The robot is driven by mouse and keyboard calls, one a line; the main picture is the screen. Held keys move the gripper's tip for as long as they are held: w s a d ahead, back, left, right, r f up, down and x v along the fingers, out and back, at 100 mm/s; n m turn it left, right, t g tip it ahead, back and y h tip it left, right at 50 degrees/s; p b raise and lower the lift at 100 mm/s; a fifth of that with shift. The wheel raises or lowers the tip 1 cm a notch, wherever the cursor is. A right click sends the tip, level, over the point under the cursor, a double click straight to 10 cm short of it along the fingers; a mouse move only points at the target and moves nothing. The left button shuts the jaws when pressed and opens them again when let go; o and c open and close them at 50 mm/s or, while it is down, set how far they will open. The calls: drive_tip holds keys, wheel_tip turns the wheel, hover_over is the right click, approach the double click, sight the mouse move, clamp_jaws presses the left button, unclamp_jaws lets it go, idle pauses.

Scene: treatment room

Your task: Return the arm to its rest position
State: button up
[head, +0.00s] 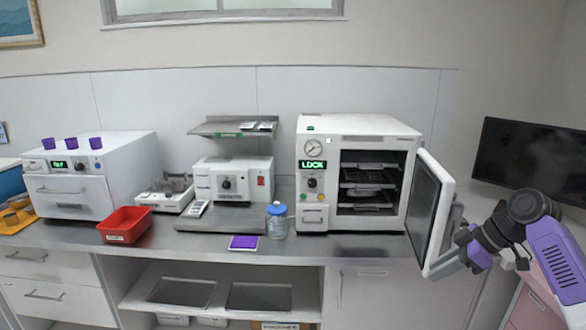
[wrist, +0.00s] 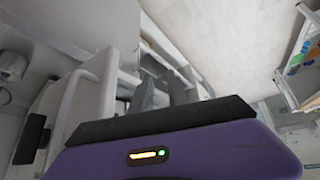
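My arm reaches in from the right in the head view, with purple and dark grey links. My gripper (head: 448,264) is low beside the outer face of the open door (head: 428,212) of the white sterilizer (head: 358,128). I cannot tell whether it touches the door. In the wrist view two grey fingers of my gripper (wrist: 161,90) stand apart beyond the purple housing, with nothing visible between them. Their tips are hard to make out against the pale background.
A dark monitor (head: 530,158) stands at the right, behind my arm. The steel counter (head: 180,238) carries a red tray (head: 125,226), a blue-capped jar (head: 277,221) and a purple card (head: 244,242). Racks show inside the sterilizer. Open floor is not clearly visible.

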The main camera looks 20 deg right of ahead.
drive_tip(key=w+a+f+m+t, duration=0.2)
drive_tip(key=a+f, duration=0.5)
drive_tip(key=a, duration=0.2)
drive_tip(key=w+a+f+m+t, duration=0.1)
drive_tip(key=w+a+f, duration=0.1)
drive_tip(key=a+f, duration=0.6)
drive_tip(key=s+a+f+m+t+h, duration=0.1)
drive_tip(key=s+a+f+m+t, duration=0.15)
drive_tip(key=s+a, duration=0.45)
drive_tip(key=s+a+f+m+t, duration=0.1)
drive_tip(key=s+a+f+m, duration=0.25)
drive_tip(key=a, duration=0.45)
drive_tip(key=s+a+m+h, duration=0.2)
drive_tip(key=s+h, duration=0.1)
drive_tip(key=s, duration=1.7)
drive_tip(key=s+d+r+n+t, duration=0.2)
drive_tip(key=s+r+t, duration=0.1)
drive_tip(key=s+r, duration=1.2)
drive_tip(key=shift+s+d+r, duration=0.15)
drive_tip(key=shift+d+r, duration=0.1)
